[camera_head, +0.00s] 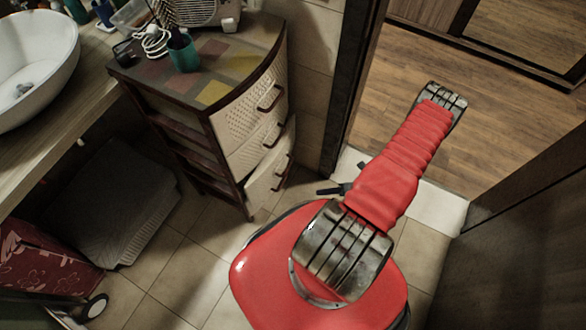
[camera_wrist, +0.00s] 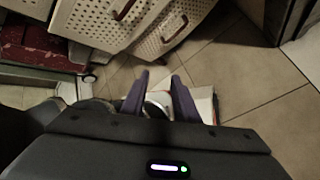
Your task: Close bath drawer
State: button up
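A dark brown cabinet (camera_head: 225,113) with cream perforated drawer fronts and dark handles stands left of centre in the head view. Its lower drawer (camera_head: 262,187) sticks out past the upper fronts. In the wrist view, perforated drawer fronts (camera_wrist: 165,35) with brown handles fill the top, beyond my fingertips. My gripper (camera_wrist: 160,76) shows two dark purple fingers, apart, with nothing held between them. They point toward the drawers and appear clear of them. In the head view, my red arm hides most of the gripper; a small dark part (camera_head: 334,189) shows right of the lower drawer.
A teal cup (camera_head: 183,53) and cables stand on the cabinet top. A white basin (camera_head: 35,65) sits on a wooden counter at left. A grey mat or cushion (camera_head: 125,200) lies beneath it. Tiled floor is clear before the cabinet; a doorway opens at right.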

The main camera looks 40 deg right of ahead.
jog(key=w+r+m+t, duration=0.1)
jog(key=m+t, duration=0.1)
jog(key=m, duration=0.1)
jog(key=w+r+m+t, duration=0.1)
jog(key=m+t, duration=0.1)
jog(key=w+r+m+t, duration=0.1)
jog(key=m+t, duration=0.1)
jog(key=m, duration=0.1)
jog(key=shift+w+d+r+m+t, duration=0.3)
jog(key=shift+w+d, duration=0.05)
jog(key=shift+w, duration=0.05)
jog(key=shift+w, duration=0.1)
jog(key=x, duration=1.3)
jog(key=shift+w+a, duration=0.25)
jog(key=shift+w, duration=0.05)
grip_shut()
dwell(0.5)
